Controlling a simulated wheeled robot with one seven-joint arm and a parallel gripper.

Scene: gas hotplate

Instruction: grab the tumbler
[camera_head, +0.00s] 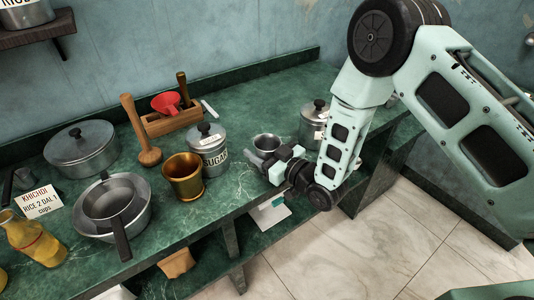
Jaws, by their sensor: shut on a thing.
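The tumbler (267,140) is a small grey metal cup on the green counter, between the sugar canister and another lidded canister. Only its upper part shows; my gripper covers its lower part. My gripper (262,160) reaches in from the right, low over the counter near its front edge, and is shut on the tumbler. The tumbler looks upright. Whether it touches the counter is hidden.
A sugar canister (207,150) and a brass pot (183,177) stand close on the left. A lidded canister (313,125) stands to the right. Behind is a wooden box (172,121) with a red funnel (167,102). Pans and a bottle crowd the left.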

